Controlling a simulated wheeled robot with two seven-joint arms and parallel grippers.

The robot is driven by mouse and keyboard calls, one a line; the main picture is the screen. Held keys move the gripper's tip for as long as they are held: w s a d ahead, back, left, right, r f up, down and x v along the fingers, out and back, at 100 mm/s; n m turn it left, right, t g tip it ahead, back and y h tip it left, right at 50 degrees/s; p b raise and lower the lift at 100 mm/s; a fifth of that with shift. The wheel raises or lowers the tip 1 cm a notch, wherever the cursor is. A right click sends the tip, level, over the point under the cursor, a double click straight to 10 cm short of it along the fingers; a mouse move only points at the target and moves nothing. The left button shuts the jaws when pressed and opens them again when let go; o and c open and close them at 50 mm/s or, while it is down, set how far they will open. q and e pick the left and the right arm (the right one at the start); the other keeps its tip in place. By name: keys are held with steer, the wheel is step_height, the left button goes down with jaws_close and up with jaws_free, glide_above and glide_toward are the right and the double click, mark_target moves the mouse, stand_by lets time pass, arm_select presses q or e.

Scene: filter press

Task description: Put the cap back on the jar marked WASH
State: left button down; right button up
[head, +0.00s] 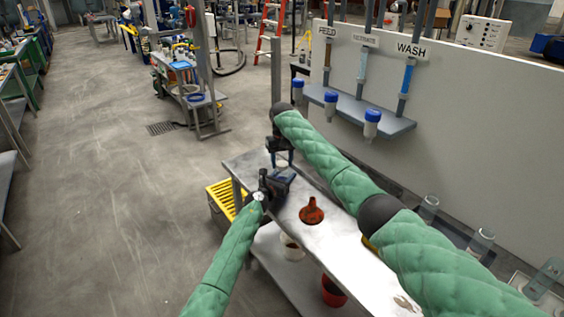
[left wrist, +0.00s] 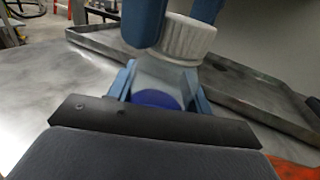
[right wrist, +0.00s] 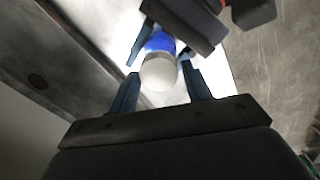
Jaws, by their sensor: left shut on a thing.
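My left gripper (left wrist: 160,85) is shut on the jar (left wrist: 150,75), a small pale see-through body with blue at its lower part. A white ribbed cap (left wrist: 187,38) is at the jar's top and looks in contact with it; whether it is fully seated I cannot tell. In the right wrist view the cap (right wrist: 158,73) is a white round in front of the blue (right wrist: 160,43). My right gripper (right wrist: 160,72) points down with its fingers apart, one on each side of the cap, small gaps showing. No WASH mark is readable on the jar.
A metal table (head: 345,240) lies below, with an orange-brown funnel-like piece (head: 312,211) on it. A wall shelf (head: 395,122) holds several blue-topped containers under FEED and WASH (head: 411,49) labels. A yellow crate (head: 222,197) stands left of the table. Open floor lies left.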

steer(key=shift+o, duration=0.9)
steer(key=shift+r, duration=2.25)
